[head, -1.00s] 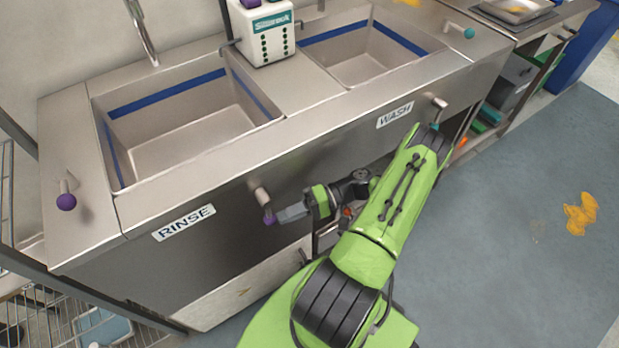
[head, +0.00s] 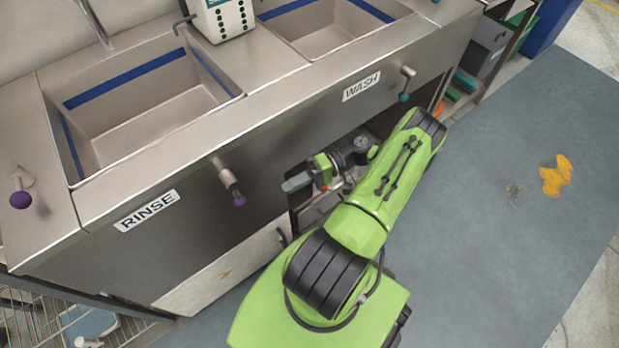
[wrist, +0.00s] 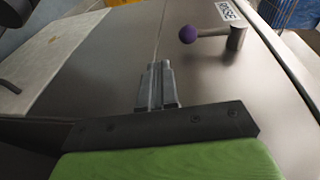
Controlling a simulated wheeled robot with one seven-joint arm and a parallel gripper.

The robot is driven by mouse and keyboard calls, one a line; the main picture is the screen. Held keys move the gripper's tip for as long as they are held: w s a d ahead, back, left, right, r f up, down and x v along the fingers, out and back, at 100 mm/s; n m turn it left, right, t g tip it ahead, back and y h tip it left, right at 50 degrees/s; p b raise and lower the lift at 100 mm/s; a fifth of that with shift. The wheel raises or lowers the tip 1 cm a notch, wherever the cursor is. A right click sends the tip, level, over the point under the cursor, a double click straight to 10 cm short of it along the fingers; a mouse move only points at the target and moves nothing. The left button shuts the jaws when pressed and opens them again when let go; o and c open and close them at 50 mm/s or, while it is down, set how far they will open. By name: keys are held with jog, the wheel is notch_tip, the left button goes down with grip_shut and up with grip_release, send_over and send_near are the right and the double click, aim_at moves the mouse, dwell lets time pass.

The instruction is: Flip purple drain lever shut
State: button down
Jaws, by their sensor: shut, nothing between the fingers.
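The purple drain lever (head: 231,185) is on the front panel of the sink unit, right of the RINSE label. Its stem points down and slightly right in the head view, with the purple knob at the lower end. In the wrist view the purple knob (wrist: 188,34) is up and right of the fingertips, its stem running right to the mount. My gripper (head: 284,187) is shut and empty, right of the knob with a clear gap. The gripper also shows in the wrist view (wrist: 160,68), fingers together.
A second purple knob (head: 20,199) stands on the deck left of the rinse basin (head: 150,120). A teal-knobbed lever (head: 405,88) is by the WASH label (head: 361,86). An open bay lies below the panel near my arm.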

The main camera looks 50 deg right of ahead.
jog(key=d, duration=0.1)
jog(key=s+d, duration=0.2)
jog(key=shift+d+f, duration=0.35)
jog(key=shift+f, duration=0.05)
